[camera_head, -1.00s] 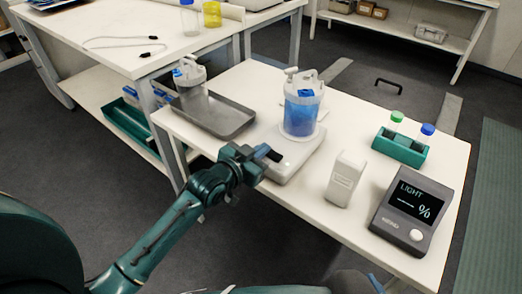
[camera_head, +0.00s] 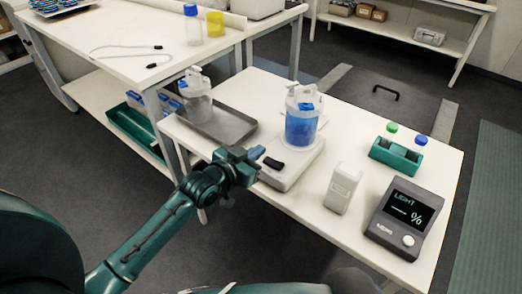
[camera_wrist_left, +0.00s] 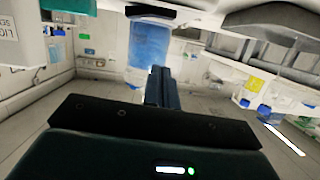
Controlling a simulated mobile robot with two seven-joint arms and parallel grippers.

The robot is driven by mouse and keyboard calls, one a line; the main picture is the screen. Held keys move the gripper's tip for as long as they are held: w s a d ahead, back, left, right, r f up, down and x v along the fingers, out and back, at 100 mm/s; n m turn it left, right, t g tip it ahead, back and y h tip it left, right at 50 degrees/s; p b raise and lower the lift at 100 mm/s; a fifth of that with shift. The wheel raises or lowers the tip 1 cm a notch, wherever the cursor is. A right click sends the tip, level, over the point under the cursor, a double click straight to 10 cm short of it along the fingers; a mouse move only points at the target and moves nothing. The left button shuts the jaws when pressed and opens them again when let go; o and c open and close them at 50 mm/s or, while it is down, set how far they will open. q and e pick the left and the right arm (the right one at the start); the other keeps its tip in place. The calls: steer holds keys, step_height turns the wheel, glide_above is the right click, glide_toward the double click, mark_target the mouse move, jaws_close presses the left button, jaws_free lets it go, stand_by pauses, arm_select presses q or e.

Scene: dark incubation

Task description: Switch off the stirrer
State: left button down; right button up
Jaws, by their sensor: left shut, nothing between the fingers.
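The stirrer (camera_head: 296,168) is a white, flat device on the white table, with a black switch (camera_head: 273,163) on its near left corner. A lidded clear vessel (camera_head: 301,128) of blue liquid stands upright on it. My left gripper (camera_head: 258,153) is shut and empty, close to the switch on its left; I cannot tell whether they touch. In the left wrist view, which looks upside down, the shut fingers (camera_wrist_left: 163,87) point toward the blue vessel (camera_wrist_left: 149,47), and the black switch (camera_wrist_left: 150,12) is near the top edge. My right gripper is not in view.
A metal tray (camera_head: 238,130) with a second lidded vessel (camera_head: 197,105) lies left of the stirrer. Another bench stands behind left.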

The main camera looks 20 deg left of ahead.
arm_select(q)
steer(key=v, duration=0.8)
steer(key=shift+f, duration=0.2)
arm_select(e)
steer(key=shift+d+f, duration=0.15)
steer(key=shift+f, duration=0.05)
arm_select(q)
steer(key=shift+a, duration=0.15)
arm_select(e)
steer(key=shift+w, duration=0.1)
